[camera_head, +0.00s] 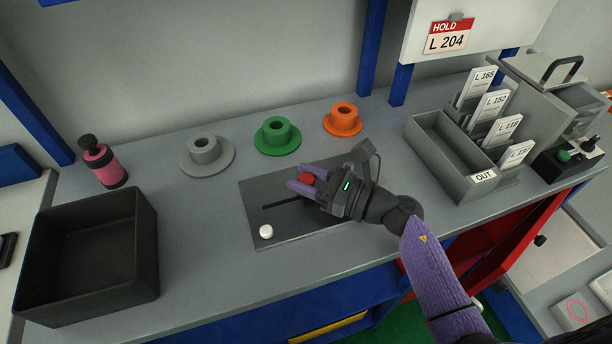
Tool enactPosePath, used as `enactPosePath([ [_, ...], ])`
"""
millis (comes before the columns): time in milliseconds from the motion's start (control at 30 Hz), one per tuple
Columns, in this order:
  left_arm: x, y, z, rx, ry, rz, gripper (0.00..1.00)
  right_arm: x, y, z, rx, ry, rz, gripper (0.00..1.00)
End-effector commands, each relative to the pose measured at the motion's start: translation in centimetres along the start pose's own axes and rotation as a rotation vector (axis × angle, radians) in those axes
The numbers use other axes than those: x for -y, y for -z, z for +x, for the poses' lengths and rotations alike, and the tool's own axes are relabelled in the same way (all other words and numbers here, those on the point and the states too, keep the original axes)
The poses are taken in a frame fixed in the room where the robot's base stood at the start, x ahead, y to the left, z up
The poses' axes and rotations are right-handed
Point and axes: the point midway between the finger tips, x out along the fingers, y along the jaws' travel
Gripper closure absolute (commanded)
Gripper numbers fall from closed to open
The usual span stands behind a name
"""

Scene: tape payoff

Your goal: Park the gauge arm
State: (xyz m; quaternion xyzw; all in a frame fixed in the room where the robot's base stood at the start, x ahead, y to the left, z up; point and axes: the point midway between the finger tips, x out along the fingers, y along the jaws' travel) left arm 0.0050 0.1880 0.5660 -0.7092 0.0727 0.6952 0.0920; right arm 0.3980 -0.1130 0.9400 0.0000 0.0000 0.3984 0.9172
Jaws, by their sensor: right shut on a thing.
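A dark grey plate (290,228) with a dark straight slot lies on the bench. A red knob (306,178) sits over the plate, between the purple fingers of my right gripper (300,184). The gripper is shut on this red knob, coming in from the right. A white round knob (265,232) stands at the plate's front left, apart from the gripper. A grey upright piece (366,152) shows behind the gripper at the plate's right end. My gripper and wrist hide the plate's right part, so I cannot tell the gauge arm's full shape. My left gripper is not in view.
Grey (206,155), green (277,136) and orange (343,119) flanged hubs stand behind the plate. A black bin (148,246) and a pink bottle (104,166) are at left. A grey card tray (440,158) is at right. A red door (520,240) hangs open below.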

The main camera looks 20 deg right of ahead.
Motion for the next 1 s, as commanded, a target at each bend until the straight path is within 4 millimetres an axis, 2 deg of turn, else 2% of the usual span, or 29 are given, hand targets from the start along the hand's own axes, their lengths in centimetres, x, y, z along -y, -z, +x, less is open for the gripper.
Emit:
enactPosePath([
  [467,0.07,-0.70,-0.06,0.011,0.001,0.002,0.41,0.01,0.00,-0.02,0.000,0.000,0.000,1.00],
  [1000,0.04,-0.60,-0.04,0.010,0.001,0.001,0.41,0.01,0.01,-0.02,0.000,0.000,0.000,1.00],
])
